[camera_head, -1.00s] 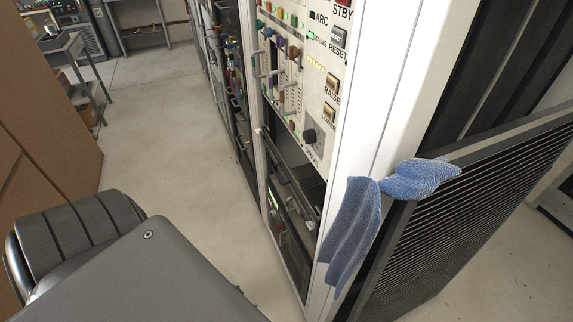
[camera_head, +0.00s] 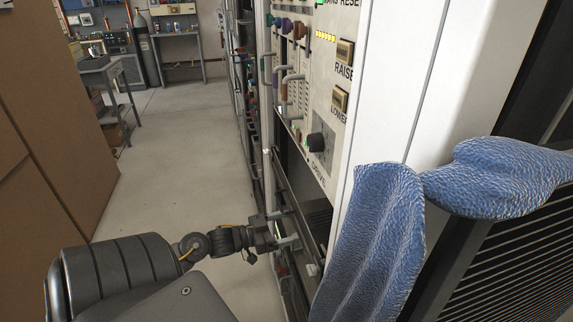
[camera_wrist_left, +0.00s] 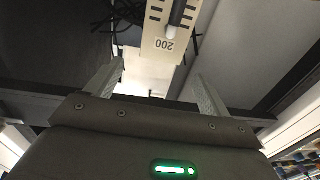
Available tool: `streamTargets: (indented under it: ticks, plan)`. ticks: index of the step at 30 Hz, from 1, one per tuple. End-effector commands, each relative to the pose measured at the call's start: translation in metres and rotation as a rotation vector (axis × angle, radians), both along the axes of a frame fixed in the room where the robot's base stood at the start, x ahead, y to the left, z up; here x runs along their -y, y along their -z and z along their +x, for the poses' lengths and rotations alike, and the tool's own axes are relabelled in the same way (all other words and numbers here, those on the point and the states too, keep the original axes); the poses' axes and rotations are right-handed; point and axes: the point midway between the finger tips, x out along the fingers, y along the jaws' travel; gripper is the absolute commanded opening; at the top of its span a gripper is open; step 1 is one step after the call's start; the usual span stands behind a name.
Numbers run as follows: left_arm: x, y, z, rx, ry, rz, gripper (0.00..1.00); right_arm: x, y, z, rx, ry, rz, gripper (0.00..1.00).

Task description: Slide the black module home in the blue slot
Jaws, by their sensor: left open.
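My left gripper (camera_head: 281,228) reaches in from the left at the front of the rack, by a dark open bay (camera_head: 297,180) below the white control panel. In the left wrist view its two fingers (camera_wrist_left: 158,72) are spread apart with nothing held between them. I cannot make out the black module or a blue slot for certain in either view. A pale strip marked 200 (camera_wrist_left: 166,32) shows upside down beyond the fingers in the wrist view, with dark cables beside it. My right gripper is not in view.
A blue cloth (camera_head: 375,240) drapes over the near rack edge at right. The control panel (camera_head: 318,95) has projecting handles and a black knob (camera_head: 316,143). Brown boxes (camera_head: 50,140) stand at left. The floor aisle (camera_head: 180,150) between is clear.

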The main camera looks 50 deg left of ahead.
Motion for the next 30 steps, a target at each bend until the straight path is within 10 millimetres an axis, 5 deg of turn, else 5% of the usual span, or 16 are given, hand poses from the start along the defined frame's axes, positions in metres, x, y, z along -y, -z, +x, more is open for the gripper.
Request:
streamTargets:
  ticks: [18, 30]
  plan:
    - [0.037, 0.0, 0.085, 0.0, -0.003, 0.0, 0.81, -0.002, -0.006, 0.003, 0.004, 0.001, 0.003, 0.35]
    - [0.041, 0.001, 0.094, -0.002, -0.003, 0.0, 0.81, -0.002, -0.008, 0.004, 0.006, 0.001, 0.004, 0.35]
